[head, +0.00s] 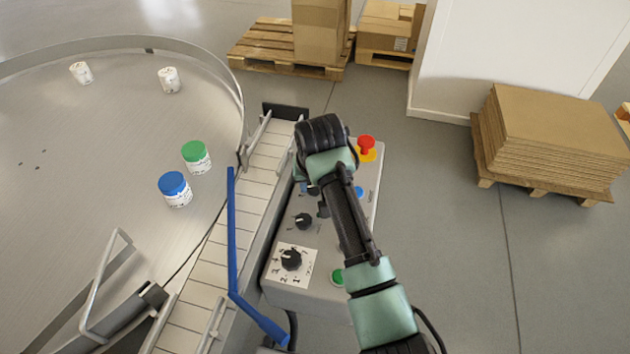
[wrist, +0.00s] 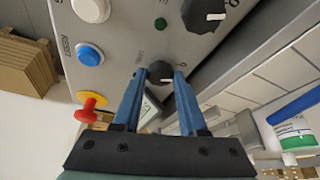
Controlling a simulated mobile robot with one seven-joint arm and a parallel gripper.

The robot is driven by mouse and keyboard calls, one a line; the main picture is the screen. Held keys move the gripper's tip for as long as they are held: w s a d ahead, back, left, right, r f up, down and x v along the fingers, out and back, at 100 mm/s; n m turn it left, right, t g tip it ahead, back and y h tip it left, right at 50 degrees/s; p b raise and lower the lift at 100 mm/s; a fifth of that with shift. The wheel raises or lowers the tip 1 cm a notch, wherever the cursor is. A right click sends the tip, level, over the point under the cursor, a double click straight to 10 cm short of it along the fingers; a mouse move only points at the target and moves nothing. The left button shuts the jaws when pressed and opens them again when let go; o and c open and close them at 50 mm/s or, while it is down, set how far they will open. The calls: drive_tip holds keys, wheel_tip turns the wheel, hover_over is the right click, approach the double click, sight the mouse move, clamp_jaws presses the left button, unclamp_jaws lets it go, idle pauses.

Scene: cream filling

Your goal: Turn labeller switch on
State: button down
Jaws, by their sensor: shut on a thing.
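My gripper (wrist: 160,74) has its blue fingers on either side of a small black switch knob (wrist: 159,76) on the grey control box. The fingers are shut on this knob, and a white pointer mark shows on it. Small lettering lies beside it, too small to read surely. In the head view my gripper reaches down over the far part of the control box (head: 325,245), beside the conveyor. My wrist hides the gripped knob there.
The box also carries a red emergency stop (head: 367,144), a blue button (wrist: 90,57), a larger black knob (wrist: 203,12), a dial (head: 291,259) and a green button (head: 337,277). A slatted conveyor (head: 205,275) with a blue rail (head: 232,240) runs alongside. Jars stand on the turntable (head: 90,220).

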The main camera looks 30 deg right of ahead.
drive_tip(key=m+p, duration=0.2)
drive_tip(key=m, duration=0.1)
drive_tip(key=shift+w+a+r+g+h, duration=0.1)
drive_tip(key=shift+a+r+g+h, duration=0.1)
drive_tip(key=shift+g+h, duration=0.15)
drive_tip(key=m+h+p, duration=0.1)
drive_tip(key=m, duration=0.1)
drive_tip(key=shift+w+f+m+g, duration=0.1)
drive_tip(key=shift+f+m+g, duration=0.05)
drive_tip(key=shift+m+g, duration=0.2)
drive_tip(key=m+g+b, duration=0.1)
drive_tip(key=m, duration=0.2)
drive_tip(key=shift+w+f, duration=0.15)
drive_tip(key=shift+m+g+h+b, duration=0.35)
drive_tip(key=shift+m+g+b, duration=0.25)
drive_tip(key=shift+m, duration=0.65)
drive_tip(key=shift+c, duration=2.3)
unclamp_jaws()
